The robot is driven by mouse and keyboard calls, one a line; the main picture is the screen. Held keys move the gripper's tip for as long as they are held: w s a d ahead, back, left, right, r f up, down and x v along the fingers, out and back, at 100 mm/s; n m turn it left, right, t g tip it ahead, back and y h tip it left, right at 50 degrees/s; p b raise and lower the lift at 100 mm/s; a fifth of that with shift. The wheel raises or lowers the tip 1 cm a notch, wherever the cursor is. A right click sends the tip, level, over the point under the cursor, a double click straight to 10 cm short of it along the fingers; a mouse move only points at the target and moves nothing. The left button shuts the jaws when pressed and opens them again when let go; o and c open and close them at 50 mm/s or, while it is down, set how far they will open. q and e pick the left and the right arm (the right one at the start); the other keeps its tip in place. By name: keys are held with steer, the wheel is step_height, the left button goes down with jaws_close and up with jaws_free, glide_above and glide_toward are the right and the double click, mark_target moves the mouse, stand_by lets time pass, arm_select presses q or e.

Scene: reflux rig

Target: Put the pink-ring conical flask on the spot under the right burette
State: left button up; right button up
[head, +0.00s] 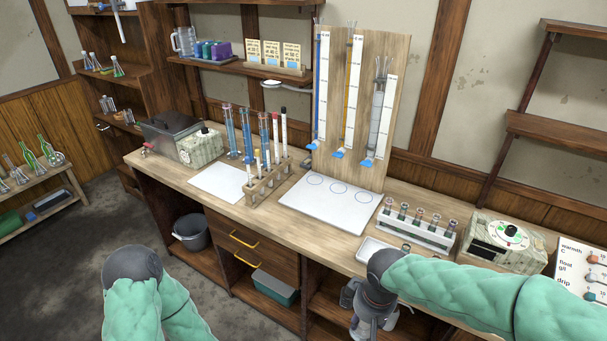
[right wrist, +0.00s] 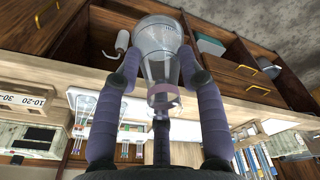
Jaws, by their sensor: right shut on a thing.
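The conical flask (right wrist: 158,40) is clear glass with a pinkish band near its neck. In the right wrist view it sits between the fingers of my right gripper (right wrist: 160,72), which is shut on it. In the head view my right gripper (head: 372,312) is in front of the bench edge, below the white board (head: 318,207), and the flask is mostly hidden. The right burette (head: 378,110) hangs on the wooden stand. The right circle (head: 362,197) on the board lies under it and is empty. My left arm shows at lower left; its gripper is out of view.
A rack of small tubes (head: 417,231) stands right of the board, with a white tray (head: 378,250) in front. A tube rack (head: 266,182) stands to the left. A dial box (head: 503,238) is at the right. The board's surface is clear.

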steer(key=w+d+f+m, duration=0.3)
steer(key=w+f, duration=0.4)
steer(key=f, duration=0.5)
steer(key=shift+d+m, duration=0.4)
steer(key=shift+m, duration=0.3)
steer(key=shift+r, duration=0.1)
